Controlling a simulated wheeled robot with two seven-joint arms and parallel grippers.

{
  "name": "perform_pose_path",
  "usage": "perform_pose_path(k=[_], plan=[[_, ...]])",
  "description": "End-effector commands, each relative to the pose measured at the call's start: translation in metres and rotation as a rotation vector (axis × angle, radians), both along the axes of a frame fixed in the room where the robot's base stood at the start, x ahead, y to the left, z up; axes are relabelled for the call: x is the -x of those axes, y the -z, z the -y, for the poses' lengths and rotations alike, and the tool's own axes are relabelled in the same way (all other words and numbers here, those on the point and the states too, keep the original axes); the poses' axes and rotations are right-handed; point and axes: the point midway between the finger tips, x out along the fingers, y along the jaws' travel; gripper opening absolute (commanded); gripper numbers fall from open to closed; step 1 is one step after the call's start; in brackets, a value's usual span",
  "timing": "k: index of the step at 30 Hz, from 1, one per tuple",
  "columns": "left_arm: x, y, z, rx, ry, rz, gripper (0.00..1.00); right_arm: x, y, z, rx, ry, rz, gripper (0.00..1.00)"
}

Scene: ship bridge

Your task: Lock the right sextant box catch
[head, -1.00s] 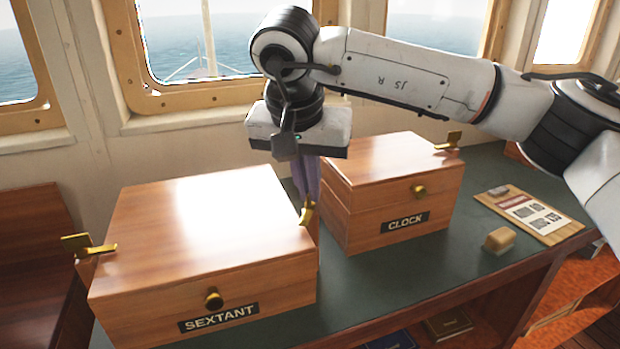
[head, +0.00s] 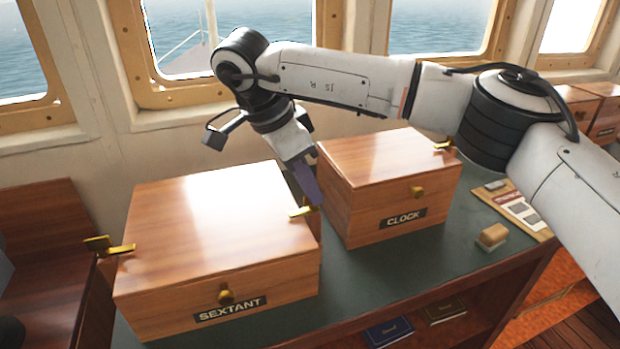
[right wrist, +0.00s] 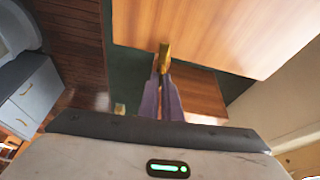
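The wooden sextant box (head: 215,225) stands closed on the green-topped desk, its lid down. Its right catch (head: 300,212) is brass and lies over the lid's right edge, pointing inward; it also shows in the right wrist view (right wrist: 164,56). My left gripper is out of view.
The clock box (head: 390,180) stands close to the right, with a narrow gap between the boxes. A wooden block (head: 492,236) and a clipboard (head: 518,208) lie farther right. The window wall is behind. Books (head: 388,331) lie on a shelf below.

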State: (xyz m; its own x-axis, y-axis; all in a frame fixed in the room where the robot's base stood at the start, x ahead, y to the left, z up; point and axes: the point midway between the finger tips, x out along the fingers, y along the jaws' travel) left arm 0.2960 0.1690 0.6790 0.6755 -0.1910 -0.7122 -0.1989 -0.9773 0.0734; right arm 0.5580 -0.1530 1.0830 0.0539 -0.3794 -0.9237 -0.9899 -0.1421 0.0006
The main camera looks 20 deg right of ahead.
Motion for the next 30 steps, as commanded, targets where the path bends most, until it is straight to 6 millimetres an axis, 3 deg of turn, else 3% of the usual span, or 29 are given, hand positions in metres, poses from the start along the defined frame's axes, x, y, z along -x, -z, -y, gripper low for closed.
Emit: perform_pose_path(k=[9, 24, 28, 30], plan=[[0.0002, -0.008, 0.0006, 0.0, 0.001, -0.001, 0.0, -0.0013, -0.0013, -0.0004, -0.001, 0.107, 0.002, 0.0], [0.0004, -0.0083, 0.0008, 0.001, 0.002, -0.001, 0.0, -0.0014, -0.0007, -0.0002, -0.001, 0.127, 0.003, 0.0], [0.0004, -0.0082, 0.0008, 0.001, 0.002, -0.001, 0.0, -0.0014, -0.0007, -0.0001, -0.001, 0.126, 0.002, 0.23], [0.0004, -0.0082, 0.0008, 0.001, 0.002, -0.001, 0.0, -0.0013, -0.0006, -0.0001, -0.001, 0.126, 0.002, 0.23]])
